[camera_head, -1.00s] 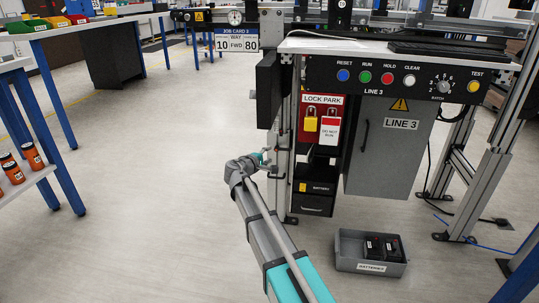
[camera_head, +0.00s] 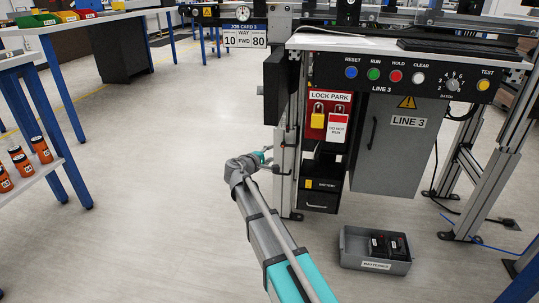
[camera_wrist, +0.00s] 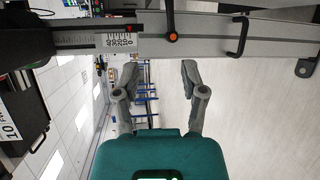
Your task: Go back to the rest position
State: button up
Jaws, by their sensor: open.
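My gripper (camera_wrist: 156,78) is open and empty in the wrist view, its two grey fingers apart with nothing between them. In the head view my arm reaches forward, and the gripper (camera_head: 266,155) is a small, partly hidden shape at its far end, left of the conveyor's metal leg. In the wrist view a grey metal beam with a printed scale (camera_wrist: 120,40) and an orange-tipped lever (camera_wrist: 172,37) lies beyond the fingertips. I cannot tell the exact gap to it.
The LINE 3 panel (camera_head: 400,78) and grey cabinet (camera_head: 390,145) stand to the right. A lock park board (camera_head: 326,98) hangs above a battery drawer (camera_head: 319,201). A grey battery bin (camera_head: 353,245) is on the floor. Floor at left is clear.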

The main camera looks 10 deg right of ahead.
jog(key=shift+d, duration=0.1)
jog(key=s+d+m+g+y+p, duration=0.2)
jog(key=s+d+m+g+p, duration=0.25)
jog(key=s, duration=0.35)
jog(key=s+d+m+g+y+p, duration=0.25)
jog(key=s+d+p, duration=0.3)
jog(key=s, duration=0.35)
jog(key=s+a+r+m+g+y+p, duration=0.1)
jog(key=s+r+m+g+y+p, duration=0.2)
jog(key=s, duration=0.5)
jog(key=s+a+m+g+y+p, duration=0.1)
jog(key=s+a+g+y+p, duration=0.1)
jog(key=s+y+p, duration=0.35)
notch_tip(320, 180, up, 38)
jog(key=s+h+p, duration=0.2)
jog(key=p, duration=3.6)
jog(key=shift+f, duration=0.15)
